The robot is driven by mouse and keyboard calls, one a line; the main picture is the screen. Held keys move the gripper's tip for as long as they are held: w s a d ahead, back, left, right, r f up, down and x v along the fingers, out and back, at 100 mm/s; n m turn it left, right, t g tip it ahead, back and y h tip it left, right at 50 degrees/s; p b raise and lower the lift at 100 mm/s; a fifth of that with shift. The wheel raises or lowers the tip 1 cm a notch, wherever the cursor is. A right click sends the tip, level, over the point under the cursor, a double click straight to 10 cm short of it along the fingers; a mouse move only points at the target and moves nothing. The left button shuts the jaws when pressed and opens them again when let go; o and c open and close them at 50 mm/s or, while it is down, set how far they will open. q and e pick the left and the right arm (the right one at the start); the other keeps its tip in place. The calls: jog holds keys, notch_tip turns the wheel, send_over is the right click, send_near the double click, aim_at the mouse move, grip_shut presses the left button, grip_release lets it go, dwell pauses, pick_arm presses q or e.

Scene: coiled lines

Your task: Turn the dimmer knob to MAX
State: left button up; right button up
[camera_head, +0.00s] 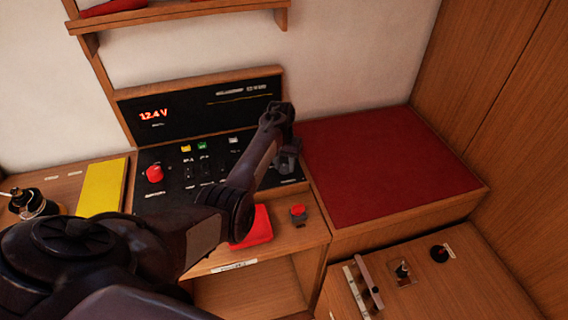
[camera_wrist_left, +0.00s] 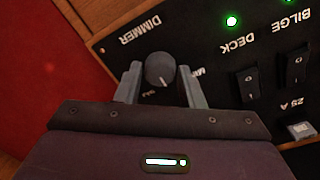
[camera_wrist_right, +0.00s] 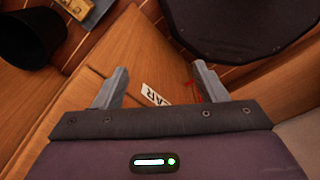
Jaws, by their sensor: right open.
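The dimmer knob (camera_wrist_left: 159,66) is a small dark round knob with a pale pointer line, beside the upside-down DIMMER label (camera_wrist_left: 140,27) in the left wrist view. Small scale marks by it are partly hidden by my fingers and hard to read. My left gripper (camera_head: 287,156) is at the right end of the black switch panel (camera_head: 178,180). Its two fingers stand on either side of the knob, close against it. In the head view the arm and gripper hide the knob. My right gripper (camera_wrist_right: 160,75) is open and empty, away from the panel.
A red knob (camera_head: 154,174) and several switches share the panel, below a 12.4 V display (camera_head: 153,115). A red cushion (camera_head: 385,165) lies right of it. A yellow book (camera_head: 102,188) lies left.

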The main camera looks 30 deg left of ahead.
pick_arm(q)
jog(key=c, duration=0.5)
jog(key=shift+c, duration=0.2)
jog(key=shift+m, duration=1.5)
jog(key=m, duration=0.2)
jog(key=shift+m+p, duration=0.3)
jog(key=shift+p, duration=0.05)
jog(key=m, duration=0.5)
jog(key=shift+w+m+g, duration=0.1)
jog(key=shift+m+g, duration=0.2)
jog(key=m+b, duration=0.1)
jog(key=m, duration=0.5)
jog(key=shift+b, duration=0.4)
jog(key=m+b, duration=0.2)
jog(key=m, duration=0.4)
jog(key=shift+d+m+y, duration=0.15)
jog(key=shift+m+y, duration=0.25)
